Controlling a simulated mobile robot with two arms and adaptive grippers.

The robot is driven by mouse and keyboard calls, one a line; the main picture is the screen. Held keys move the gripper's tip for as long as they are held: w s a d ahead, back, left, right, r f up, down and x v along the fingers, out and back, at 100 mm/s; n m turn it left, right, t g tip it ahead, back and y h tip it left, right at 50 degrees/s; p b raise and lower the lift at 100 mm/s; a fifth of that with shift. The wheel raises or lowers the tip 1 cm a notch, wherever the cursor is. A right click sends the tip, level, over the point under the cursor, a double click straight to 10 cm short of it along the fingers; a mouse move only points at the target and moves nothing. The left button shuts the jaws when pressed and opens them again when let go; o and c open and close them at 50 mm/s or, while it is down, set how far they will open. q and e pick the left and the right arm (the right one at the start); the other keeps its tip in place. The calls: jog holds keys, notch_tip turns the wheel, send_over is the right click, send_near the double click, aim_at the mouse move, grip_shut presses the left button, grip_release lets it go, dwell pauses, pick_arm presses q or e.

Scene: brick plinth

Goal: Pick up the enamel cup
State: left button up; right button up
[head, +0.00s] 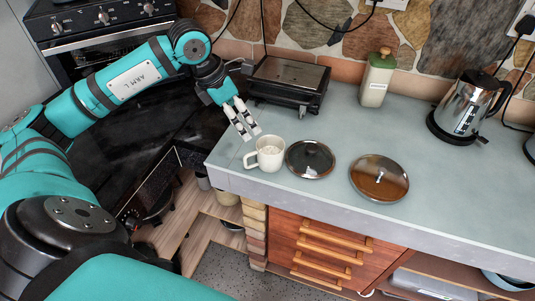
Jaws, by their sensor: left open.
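The enamel cup (269,153) is a small white cup standing upright near the left front corner of the grey counter, its handle pointing left. My left gripper (247,135) is open just behind and to the left of the cup, fingers angled down toward it. The gripper looks empty. Whether a fingertip touches the rim I cannot tell. My right gripper is out of view.
A dark round lid (310,159) lies just right of the cup, and a brown lid (379,178) lies farther right. The counter (450,190) is clear at front right.

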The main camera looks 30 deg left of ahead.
pick_arm(q)
jog(key=p, duration=0.3)
send_near(261, 144)
jog(key=d+f, duration=0.2)
jog(key=f, duration=0.1)
jog(key=d+f, duration=0.1)
jog(key=shift+w+f, duration=0.15)
jog(key=shift+w, duration=0.15)
jog(key=shift+w+d+f, duration=0.15)
jog(key=shift+f, duration=0.35)
jog(key=shift+d+f+p, duration=0.2)
jog(key=shift+f+p, duration=0.1)
jog(key=shift+p, duration=0.25)
jog(key=p+x, duration=0.2)
jog(key=x, duration=0.1)
jog(key=shift+d+f, duration=0.2)
jog(key=shift+f, duration=0.15)
jog(key=shift+w+f, duration=0.1)
jog(key=shift+f, duration=0.4)
jog(key=c, duration=1.3)
jog(key=shift+c, duration=0.5)
